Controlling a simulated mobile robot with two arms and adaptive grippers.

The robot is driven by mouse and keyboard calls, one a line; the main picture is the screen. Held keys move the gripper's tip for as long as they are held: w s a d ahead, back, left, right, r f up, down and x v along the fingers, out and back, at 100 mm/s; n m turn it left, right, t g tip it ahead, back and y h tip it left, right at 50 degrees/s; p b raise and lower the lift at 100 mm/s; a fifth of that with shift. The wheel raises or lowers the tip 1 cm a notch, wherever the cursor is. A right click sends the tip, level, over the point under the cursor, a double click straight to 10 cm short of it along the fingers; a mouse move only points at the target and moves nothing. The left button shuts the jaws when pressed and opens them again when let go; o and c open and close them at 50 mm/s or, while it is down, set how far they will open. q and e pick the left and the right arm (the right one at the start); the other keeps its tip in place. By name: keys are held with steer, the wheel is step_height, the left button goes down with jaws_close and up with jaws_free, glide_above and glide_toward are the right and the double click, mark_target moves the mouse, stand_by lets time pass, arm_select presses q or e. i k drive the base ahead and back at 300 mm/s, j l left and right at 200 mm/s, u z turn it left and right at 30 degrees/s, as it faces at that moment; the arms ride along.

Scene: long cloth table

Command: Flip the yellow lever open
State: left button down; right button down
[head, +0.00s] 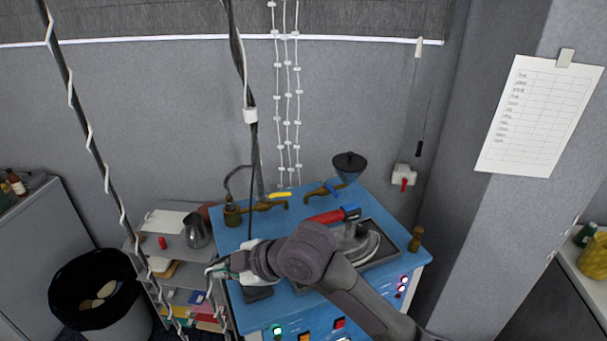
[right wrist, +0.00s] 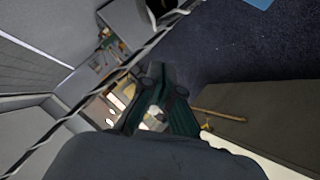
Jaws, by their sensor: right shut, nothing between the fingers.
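The yellow lever (head: 280,195) sits on a brass tap (head: 266,206) near the back left of the blue-topped unit (head: 305,289). My right arm reaches in from the lower right across the unit. My right gripper (head: 213,268) is at the unit's left edge, in front of the lever and to its left, and apart from it. It is shut and empty. In the right wrist view its dark fingers (right wrist: 163,75) come together at the middle. The lever cannot be made out there. My left gripper is not in view.
A second brass tap with a blue lever (head: 333,188) stands to the right, beside a dark funnel (head: 349,164). An iron with a red handle (head: 326,216) is partly behind my arm. A shelf with a metal jug (head: 196,230) and a black bin (head: 96,293) stand left.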

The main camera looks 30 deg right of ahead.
mark_target(277, 195)
steer(key=i+l, duration=0.15)
steer(key=l, duration=0.25)
steer(key=i+l, duration=0.2)
steer(key=l, duration=0.15)
steer(key=i+l, duration=0.15)
steer(key=l, duration=0.25)
steer(key=i+l, duration=0.15)
steer(key=l, duration=0.2)
